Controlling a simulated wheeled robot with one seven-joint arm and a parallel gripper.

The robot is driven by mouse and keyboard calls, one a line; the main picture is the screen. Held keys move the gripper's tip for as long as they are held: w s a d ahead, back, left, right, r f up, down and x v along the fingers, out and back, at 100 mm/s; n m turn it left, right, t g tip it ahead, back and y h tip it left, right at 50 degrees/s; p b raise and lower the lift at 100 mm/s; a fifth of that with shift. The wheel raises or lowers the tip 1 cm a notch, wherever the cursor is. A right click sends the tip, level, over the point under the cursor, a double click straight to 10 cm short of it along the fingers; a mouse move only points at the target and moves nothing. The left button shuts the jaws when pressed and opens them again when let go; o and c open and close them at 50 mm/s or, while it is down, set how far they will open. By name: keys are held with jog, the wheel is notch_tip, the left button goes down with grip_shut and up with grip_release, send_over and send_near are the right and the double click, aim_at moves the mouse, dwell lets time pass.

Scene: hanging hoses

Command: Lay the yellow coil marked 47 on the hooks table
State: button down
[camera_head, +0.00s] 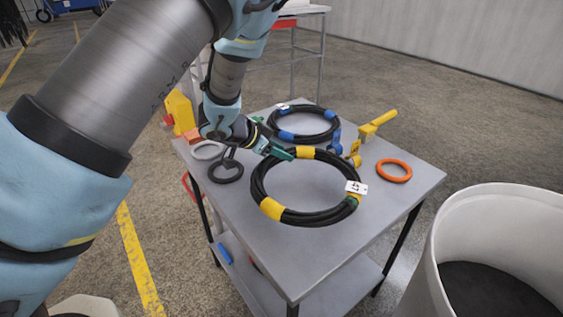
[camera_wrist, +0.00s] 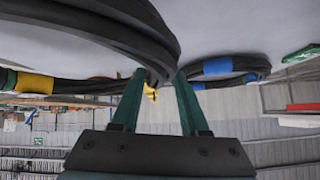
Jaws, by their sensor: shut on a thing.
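The yellow-taped black hose coil (camera_head: 272,208) is over the front part of the grey table (camera_head: 225,205). It lies flat or nearly flat there; I cannot tell if it touches the top all round. A white tag (camera_head: 356,187) sits on its right side; its number is too small to read. My gripper (camera_head: 285,153) is at the coil's far left edge, next to a yellow band. In the wrist view my gripper (camera_wrist: 160,80) is shut on the black hose of this coil (camera_wrist: 110,35).
A blue-taped black coil (camera_head: 325,134) lies behind on the table. An orange ring (camera_head: 394,170), a yellow tool (camera_head: 377,124), a blue part (camera_head: 335,142) and a dark ring (camera_head: 226,172) lie around. A large white bin (camera_head: 490,230) stands at right.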

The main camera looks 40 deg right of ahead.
aim_at(280, 162)
jog(key=shift+f, duration=1.9)
jog(key=shift+c, duration=2.1)
grip_release()
jog(key=shift+a, duration=0.1)
jog(key=v, duration=1.1)
jog(key=shift+a+r+b, duration=0.3)
jog(key=shift+b, duration=0.15)
